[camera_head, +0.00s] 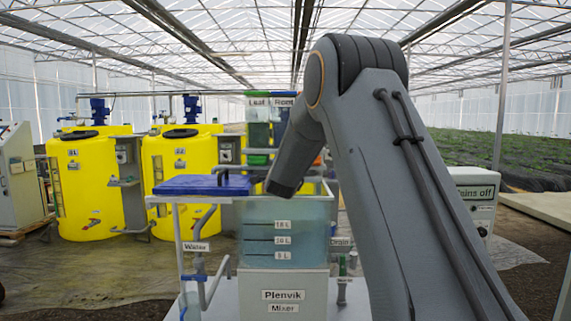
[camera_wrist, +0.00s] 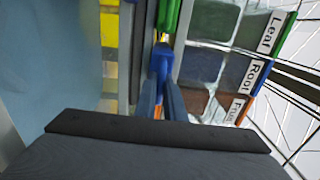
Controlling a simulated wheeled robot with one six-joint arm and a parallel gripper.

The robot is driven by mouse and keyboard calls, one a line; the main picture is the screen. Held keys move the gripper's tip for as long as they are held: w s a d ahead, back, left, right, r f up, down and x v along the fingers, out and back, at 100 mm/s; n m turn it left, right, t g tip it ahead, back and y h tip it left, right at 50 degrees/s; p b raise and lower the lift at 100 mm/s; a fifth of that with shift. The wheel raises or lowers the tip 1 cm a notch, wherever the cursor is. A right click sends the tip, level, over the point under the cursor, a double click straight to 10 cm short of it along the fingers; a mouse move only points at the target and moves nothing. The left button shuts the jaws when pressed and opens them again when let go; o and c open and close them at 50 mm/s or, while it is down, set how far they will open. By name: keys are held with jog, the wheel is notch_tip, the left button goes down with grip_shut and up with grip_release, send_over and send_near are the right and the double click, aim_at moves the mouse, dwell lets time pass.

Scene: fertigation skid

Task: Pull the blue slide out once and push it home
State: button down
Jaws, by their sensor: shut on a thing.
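The blue slide (camera_wrist: 161,58) shows in the wrist view below the hopper compartment labelled Root (camera_wrist: 239,76). My gripper (camera_wrist: 161,84) is shut on the blue slide, with one finger on each side of it. How far the slide stands out cannot be told. In the head view my arm hides the gripper and the blue slide; the blue-topped Root hopper (camera_head: 284,108) shows partly behind the arm.
A green slide (camera_wrist: 168,14) sits beside the blue one, under the Leaf compartment (camera_wrist: 222,24). Orange parts (camera_wrist: 158,112) lie on the other side, near the Fruit compartment (camera_wrist: 194,100).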

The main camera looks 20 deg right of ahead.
jog(key=shift+s+a, duration=0.15)
jog(key=shift+s, duration=0.15)
jog(key=shift+w, duration=0.15)
jog(key=shift+b+x, duration=1.5)
jog(key=shift+x, duration=1.65)
jog(key=c, duration=1.7)
grip_release()
jog(key=shift+w, duration=0.1)
jog(key=shift+b+v, duration=0.65)
jog(key=shift+v, duration=2.85)
